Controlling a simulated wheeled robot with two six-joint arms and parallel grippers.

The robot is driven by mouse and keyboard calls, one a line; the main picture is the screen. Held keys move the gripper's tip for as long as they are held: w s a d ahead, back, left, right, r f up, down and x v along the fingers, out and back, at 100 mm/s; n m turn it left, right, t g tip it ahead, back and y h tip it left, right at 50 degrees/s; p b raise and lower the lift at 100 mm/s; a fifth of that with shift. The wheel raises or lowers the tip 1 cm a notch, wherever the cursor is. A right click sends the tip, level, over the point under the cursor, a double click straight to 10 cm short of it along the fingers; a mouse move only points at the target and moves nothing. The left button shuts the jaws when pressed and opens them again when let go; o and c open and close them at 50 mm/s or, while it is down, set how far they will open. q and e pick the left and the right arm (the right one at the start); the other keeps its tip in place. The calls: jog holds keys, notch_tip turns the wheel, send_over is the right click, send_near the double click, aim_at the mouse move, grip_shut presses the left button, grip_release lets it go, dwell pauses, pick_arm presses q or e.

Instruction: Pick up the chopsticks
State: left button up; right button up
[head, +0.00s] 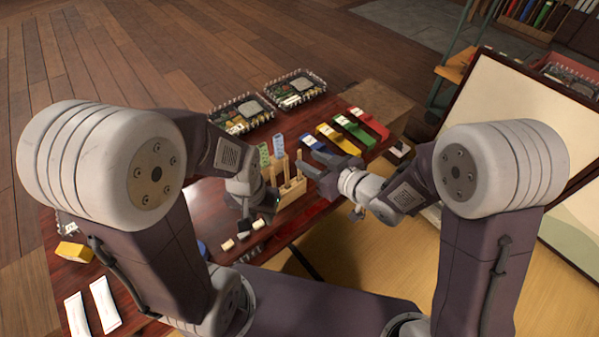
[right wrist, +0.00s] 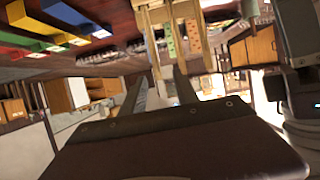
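A light wooden holder (head: 290,196) stands on the dark red table, with upright wooden sticks (head: 299,166) that may be the chopsticks. A green patterned piece (head: 264,155) and a blue patterned piece (head: 278,146) stand by it. My right gripper (head: 313,164) is open just right of the holder, with nothing visible between its fingers. In the right wrist view the fingers of the gripper (right wrist: 160,88) are apart, and the wooden pieces (right wrist: 182,25) show beyond them. My left gripper (head: 268,202) is just left of the holder; its fingers are too small and dark to read.
Blue (head: 312,143), yellow (head: 338,140), green (head: 354,131) and red (head: 370,123) long pieces lie behind my right gripper. White packets (head: 104,304) and a yellow block (head: 74,251) lie front left.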

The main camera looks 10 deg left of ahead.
aim_at(300, 154)
jog(key=shift+w+a+f, duration=0.1)
jog(key=shift+w+a, duration=0.1)
jog(key=shift+a, duration=0.1)
jog(key=b+x, duration=0.3)
jog(key=x, duration=0.2)
jog(key=shift+w, duration=0.3)
grip_shut()
